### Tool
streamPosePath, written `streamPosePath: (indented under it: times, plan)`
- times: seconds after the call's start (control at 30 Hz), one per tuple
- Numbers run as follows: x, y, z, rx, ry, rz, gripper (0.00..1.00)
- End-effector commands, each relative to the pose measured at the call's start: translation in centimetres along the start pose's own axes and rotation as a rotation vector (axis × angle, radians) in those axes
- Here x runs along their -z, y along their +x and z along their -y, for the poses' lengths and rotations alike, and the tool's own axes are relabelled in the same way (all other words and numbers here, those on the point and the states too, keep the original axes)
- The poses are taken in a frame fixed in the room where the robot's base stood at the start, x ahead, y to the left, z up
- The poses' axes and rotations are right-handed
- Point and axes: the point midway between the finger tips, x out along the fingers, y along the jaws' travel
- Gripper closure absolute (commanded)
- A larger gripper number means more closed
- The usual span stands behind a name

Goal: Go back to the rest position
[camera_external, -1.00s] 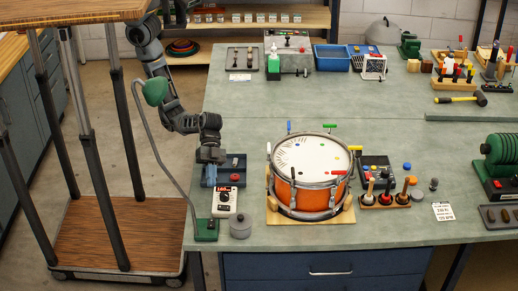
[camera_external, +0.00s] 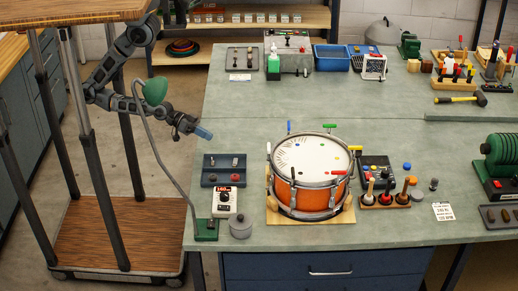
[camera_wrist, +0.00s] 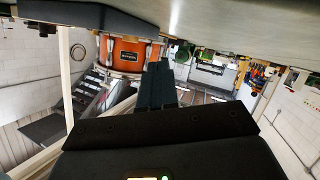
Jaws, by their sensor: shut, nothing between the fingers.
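My gripper (camera_external: 203,133) is at the left edge of the bench, raised above it and pointing right and slightly down. Its fingers are together with nothing between them. The arm reaches back to the upper left and is folded beside the wooden-topped cart. In the wrist view the dark fingers (camera_wrist: 158,85) show close together in the middle, apart from the orange drum (camera_wrist: 125,55). The drum (camera_external: 310,175) stands on the bench, right of and below my gripper in the external view.
A green lamp (camera_external: 153,92) on a bent stem crosses in front of my arm. Bench left of the drum's back is clear.

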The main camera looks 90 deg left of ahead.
Motion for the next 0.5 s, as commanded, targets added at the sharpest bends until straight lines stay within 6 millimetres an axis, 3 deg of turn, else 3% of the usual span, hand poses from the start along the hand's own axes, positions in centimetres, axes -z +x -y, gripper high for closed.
streamPosePath:
  times: [0.03,0.2,0.4,0.5]
  plan:
    - [0.0,-2.1,1.6,0.054,0.014,-0.013,1.0]
    - [1.2,-8.7,5.7,0.208,0.091,-0.069,1.0]
    - [2.8,-15.3,8.2,0.333,0.197,-0.106,1.0]
    - [3.4,-17.3,8.7,0.363,0.233,-0.114,1.0]
